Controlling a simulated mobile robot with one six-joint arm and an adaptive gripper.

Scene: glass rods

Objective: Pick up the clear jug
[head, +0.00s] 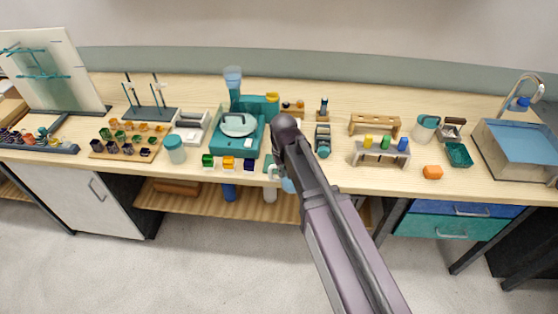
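A pale, see-through jug-like vessel with a teal top (425,128) stands upright on the right half of the bench, left of a small grey-framed box. It is the closest match to the clear jug, though it is too small to be sure. My arm reaches up from the bottom to the middle of the bench. My gripper (280,179) is near the bench's front edge, well left of this vessel and apart from it. It is mostly hidden behind my arm, and its fingers are not clear.
A sink (518,150) is at the right. A teal balance (238,128) and a lidded jar (175,149) stand left of my arm.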

